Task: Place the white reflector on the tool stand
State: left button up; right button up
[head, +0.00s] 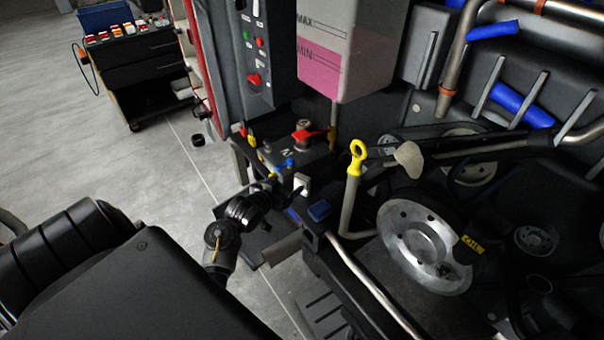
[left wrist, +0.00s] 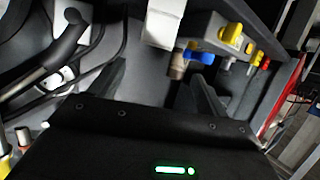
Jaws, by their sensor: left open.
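A small white block (head: 302,184), which looks like the white reflector, sits at the edge of the engine bay below the red-handled valve. It also shows in the left wrist view as a white piece (left wrist: 160,24) at the top, ahead of the gap between my fingers. My left gripper (head: 288,190) is beside it, partly hidden and small in the head view. In the left wrist view the left gripper's fingers (left wrist: 157,75) are apart with nothing between them. My right gripper is in neither view. I cannot tell for sure which thing is the tool stand.
A black cart (head: 140,62) with red and orange items stands at the back left. A red-handled valve (head: 306,133), a yellow-ringed dipstick (head: 356,158) and a blue cap (head: 320,210) crowd around my gripper. The grey floor (head: 60,140) at left is mostly clear.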

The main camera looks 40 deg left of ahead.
aim_at(300, 181)
pick_arm(q)
jog(key=shift+m, duration=0.4)
jog(key=shift+w+f, duration=0.65)
jog(key=shift+w, duration=0.3)
jog(key=shift+w+f, duration=0.6)
jog(key=shift+w, duration=0.35)
jog(key=shift+w+f, duration=0.65)
jog(key=shift+w, duration=0.3)
jog(key=x, duration=0.4)
jog(key=shift+w+f+p, duration=0.1)
jog(key=shift+f+p, duration=0.25)
jog(key=c, duration=1.2)
jog(key=shift+o, duration=0.2)
